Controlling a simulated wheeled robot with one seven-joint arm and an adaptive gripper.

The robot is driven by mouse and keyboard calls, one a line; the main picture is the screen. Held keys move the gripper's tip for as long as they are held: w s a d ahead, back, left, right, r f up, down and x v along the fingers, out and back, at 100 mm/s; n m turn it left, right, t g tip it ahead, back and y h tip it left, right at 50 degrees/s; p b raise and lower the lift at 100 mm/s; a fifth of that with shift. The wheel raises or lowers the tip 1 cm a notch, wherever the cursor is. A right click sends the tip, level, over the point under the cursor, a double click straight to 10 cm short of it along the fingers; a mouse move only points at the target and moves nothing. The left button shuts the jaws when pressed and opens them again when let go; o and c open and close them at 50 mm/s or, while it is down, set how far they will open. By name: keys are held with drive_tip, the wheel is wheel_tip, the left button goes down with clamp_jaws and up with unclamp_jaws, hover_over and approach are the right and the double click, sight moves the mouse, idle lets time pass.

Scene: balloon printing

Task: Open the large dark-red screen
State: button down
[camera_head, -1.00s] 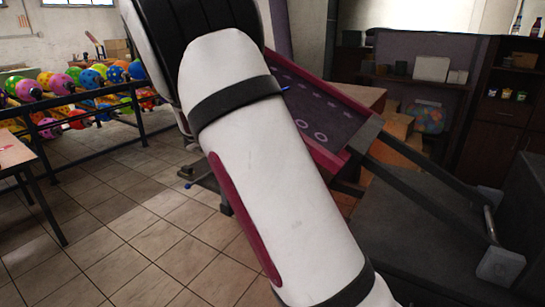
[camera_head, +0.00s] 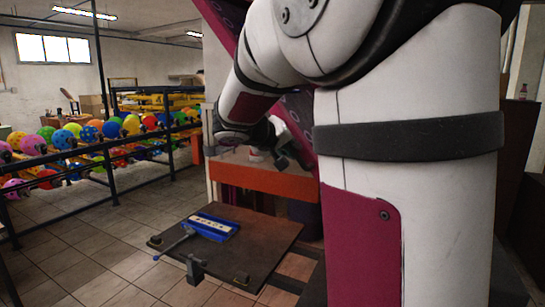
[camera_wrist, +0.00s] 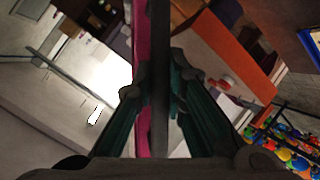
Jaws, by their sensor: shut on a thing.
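The large dark-red screen (camera_head: 222,14) stands steeply tilted in the head view, its dark patterned mesh partly hidden behind my arm. In the wrist view its red edge (camera_wrist: 142,40) runs upright beside a dark bar between my fingers. My gripper (camera_wrist: 157,88) is shut on the screen's frame there. In the head view my gripper (camera_head: 285,150) is small and partly hidden by my wrist, against the screen. The lower part of the screen is hidden by my arm.
A dark flat board (camera_head: 255,240) with a blue-and-white piece (camera_head: 210,227) stands in front of an orange-topped bench (camera_head: 265,177). Racks of colourful balloons (camera_head: 70,140) stand at the left. Tiled floor (camera_head: 95,225) is clear between them.

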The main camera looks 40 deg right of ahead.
drive_tip(key=shift+s+d+r+p, duration=0.15)
drive_tip(key=shift+s+d+r, duration=0.05)
drive_tip(key=shift+s+r, duration=0.3)
drive_tip(key=shift+s+d+r+p, duration=0.15)
drive_tip(key=shift+s+r, duration=0.2)
drive_tip(key=shift+s, duration=0.2)
drive_tip(key=c, duration=1.6)
unclamp_jaws()
drive_tip(key=shift+a, duration=0.1)
drive_tip(key=v, duration=1.1)
drive_tip(key=shift+s+a+r, duration=0.25)
drive_tip(key=shift+a, duration=0.05)
